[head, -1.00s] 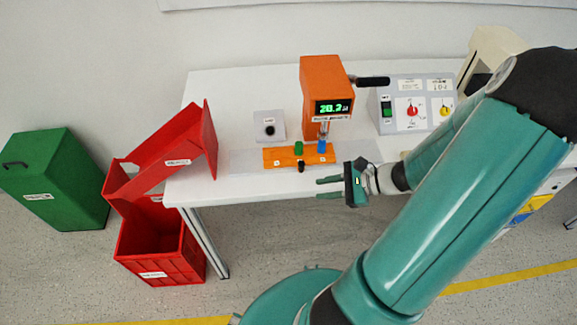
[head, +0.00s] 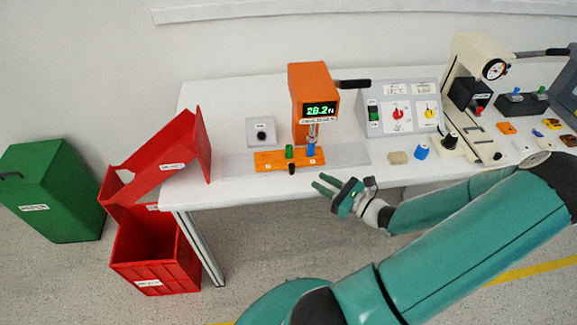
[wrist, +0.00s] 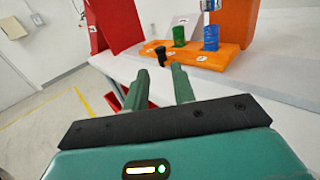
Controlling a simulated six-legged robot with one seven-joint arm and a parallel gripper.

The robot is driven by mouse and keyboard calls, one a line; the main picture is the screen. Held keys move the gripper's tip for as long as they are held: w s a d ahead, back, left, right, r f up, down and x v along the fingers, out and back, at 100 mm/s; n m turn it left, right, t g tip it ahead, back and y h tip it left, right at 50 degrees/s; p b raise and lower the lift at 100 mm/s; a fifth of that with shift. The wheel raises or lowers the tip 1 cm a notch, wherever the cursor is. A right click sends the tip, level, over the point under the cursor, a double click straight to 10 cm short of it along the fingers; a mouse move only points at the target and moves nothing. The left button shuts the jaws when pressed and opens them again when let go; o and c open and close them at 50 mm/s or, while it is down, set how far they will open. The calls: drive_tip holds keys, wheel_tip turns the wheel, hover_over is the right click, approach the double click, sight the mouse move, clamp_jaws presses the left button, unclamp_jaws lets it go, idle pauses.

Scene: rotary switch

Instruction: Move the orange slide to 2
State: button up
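The orange slide (head: 268,167) lies on a pale strip on the table, below the orange device (head: 313,80). It carries a green cylinder (head: 290,152) and a blue cylinder (head: 311,148), with a black knob (head: 292,168) on its front side. In the wrist view the slide (wrist: 228,58) and knob (wrist: 160,53) show beyond the fingers. The slide's small labels are too small to read. My gripper (head: 322,186) is open and empty, to the right of and nearer than the knob, at the table's front edge. Its fingers (wrist: 159,76) touch nothing.
A switch panel (head: 400,110) and a beige machine (head: 470,85) stand to the right. A beige block (head: 397,157) and a blue knob (head: 421,151) are on the table.

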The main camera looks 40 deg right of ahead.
sight(292, 165)
drive_tip(key=w, duration=0.3)
drive_tip(key=w+a, duration=0.1)
drive_tip(key=w, duration=0.3)
drive_tip(key=w+a, duration=0.1)
drive_tip(key=w, duration=0.3)
drive_tip(key=shift+w, duration=0.2)
drive_tip(key=shift+c, duration=0.5)
